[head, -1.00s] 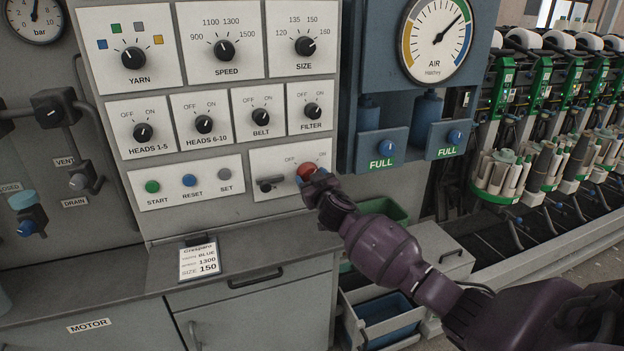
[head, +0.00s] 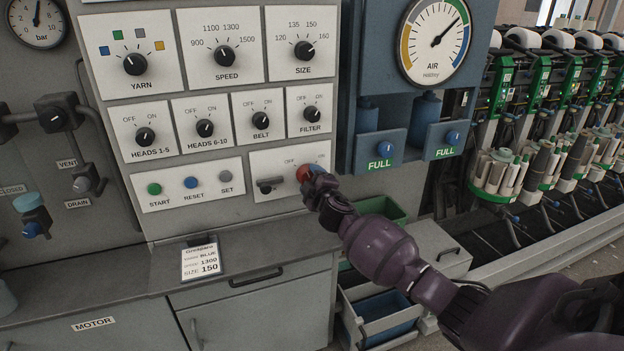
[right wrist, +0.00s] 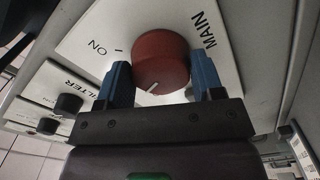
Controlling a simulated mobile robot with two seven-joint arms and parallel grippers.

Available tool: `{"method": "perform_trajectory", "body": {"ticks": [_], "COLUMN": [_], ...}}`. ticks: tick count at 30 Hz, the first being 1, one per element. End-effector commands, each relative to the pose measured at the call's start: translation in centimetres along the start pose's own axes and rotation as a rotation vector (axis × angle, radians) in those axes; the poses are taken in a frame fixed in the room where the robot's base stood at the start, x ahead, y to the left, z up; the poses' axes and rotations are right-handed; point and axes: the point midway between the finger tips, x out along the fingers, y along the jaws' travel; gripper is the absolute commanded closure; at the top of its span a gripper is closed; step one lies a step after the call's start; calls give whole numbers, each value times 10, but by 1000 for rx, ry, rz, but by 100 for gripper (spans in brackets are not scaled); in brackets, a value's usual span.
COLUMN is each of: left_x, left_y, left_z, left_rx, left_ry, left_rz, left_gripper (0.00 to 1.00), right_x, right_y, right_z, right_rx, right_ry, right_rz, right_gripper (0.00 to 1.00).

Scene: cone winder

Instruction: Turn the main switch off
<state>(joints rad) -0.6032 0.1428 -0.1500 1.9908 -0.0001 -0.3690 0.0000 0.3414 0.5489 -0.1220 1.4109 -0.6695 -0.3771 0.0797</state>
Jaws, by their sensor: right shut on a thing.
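The main switch is a red round knob (head: 303,173) on a white plate (head: 268,163) marked OFF and ON, at the lower right of the control panel. In the right wrist view the red knob (right wrist: 160,60) sits beside the words MAIN and ON. A white line on it points down and left, away from the ON tick; the OFF mark is hidden there. My right gripper (head: 314,185) is shut on the knob, with its blue fingers (right wrist: 160,82) on either side. My left gripper is not in view.
A small dark handle (head: 270,185) sits left of the red knob. Other knobs and the START, RESET and SET buttons (head: 190,182) surround the plate. The blue air unit (head: 352,80) stands to the right. A counter (head: 240,268) and open drawer (head: 385,325) lie below.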

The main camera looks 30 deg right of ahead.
Motion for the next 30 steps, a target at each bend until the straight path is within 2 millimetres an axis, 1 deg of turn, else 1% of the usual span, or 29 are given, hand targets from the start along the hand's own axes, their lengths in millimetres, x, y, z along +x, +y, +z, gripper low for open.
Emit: {"method": "perform_trajectory", "body": {"ticks": [6, 15, 21, 30], "left_x": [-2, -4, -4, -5], "left_y": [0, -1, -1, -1], "left_z": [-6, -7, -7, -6], "left_rx": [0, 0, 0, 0], "left_ry": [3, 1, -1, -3], "left_rz": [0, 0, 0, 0], "left_gripper": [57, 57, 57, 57], "right_x": [0, 0, 0, -1], "right_y": [0, 0, 0, -1], "right_z": [0, 0, 0, 0], "right_rx": [-186, -362, -420, -443], "right_ry": [1, 0, 1, 1], "right_rz": [-2, -3, -3, -3], "right_gripper": [63, 63, 63, 62]}}
